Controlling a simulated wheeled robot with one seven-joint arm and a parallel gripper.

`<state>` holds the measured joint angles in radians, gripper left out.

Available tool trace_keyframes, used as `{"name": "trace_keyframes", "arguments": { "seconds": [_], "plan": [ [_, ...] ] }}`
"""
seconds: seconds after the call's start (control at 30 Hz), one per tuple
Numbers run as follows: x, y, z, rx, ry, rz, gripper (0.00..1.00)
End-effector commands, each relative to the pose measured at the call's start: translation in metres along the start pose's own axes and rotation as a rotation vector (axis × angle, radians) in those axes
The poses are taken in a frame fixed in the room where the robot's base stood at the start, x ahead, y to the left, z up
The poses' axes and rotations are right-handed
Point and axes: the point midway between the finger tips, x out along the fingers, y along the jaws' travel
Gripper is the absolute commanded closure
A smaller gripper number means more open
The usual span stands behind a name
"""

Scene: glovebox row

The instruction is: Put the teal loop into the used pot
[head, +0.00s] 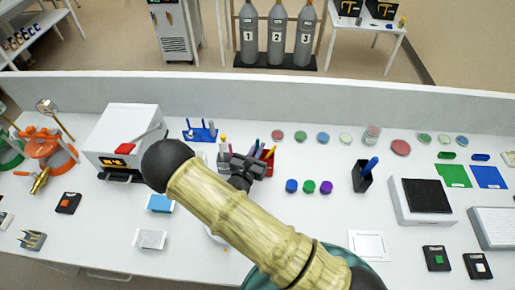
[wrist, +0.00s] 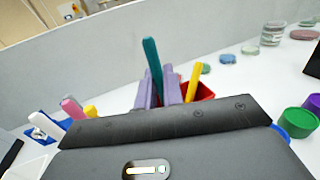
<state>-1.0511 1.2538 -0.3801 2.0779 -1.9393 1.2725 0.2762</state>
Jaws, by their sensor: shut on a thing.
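My gripper (wrist: 158,92) is shut on the teal loop (wrist: 152,58); its teal handle stands up between the two pale fingers in the wrist view. In the head view my gripper (head: 242,165) is above the middle of the bench, and I cannot make out the teal loop clearly. A red pot (wrist: 208,92) holding yellow sticks is just beyond and right of the fingers in the wrist view. It also shows in the head view (head: 270,165), partly hidden by my gripper. A black pot (head: 362,181) with a blue stick stands farther right. No label marks either as used.
A blue rack (head: 201,134) with upright tools stands left of my gripper, beside a white machine (head: 125,140). Blue, green (head: 309,187) and purple caps lie to the right. Several dishes (head: 323,138) line the back. A black-topped box (head: 425,196) stands at right.

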Motion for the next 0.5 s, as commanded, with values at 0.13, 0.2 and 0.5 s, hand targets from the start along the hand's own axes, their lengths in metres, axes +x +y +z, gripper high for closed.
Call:
{"name": "trace_keyframes", "arguments": {
  "seconds": [0.13, 0.2, 0.5],
  "plan": [
    [0.0, 0.0, 0.0001, 0.0, 0.0, 0.0, 1.0],
    [0.0, 0.0, 0.0002, 0.0, 0.0, 0.0, 0.87],
    [0.0, 0.0, 0.0002, 0.0, 0.0, 0.0, 0.66]
  ]
}}
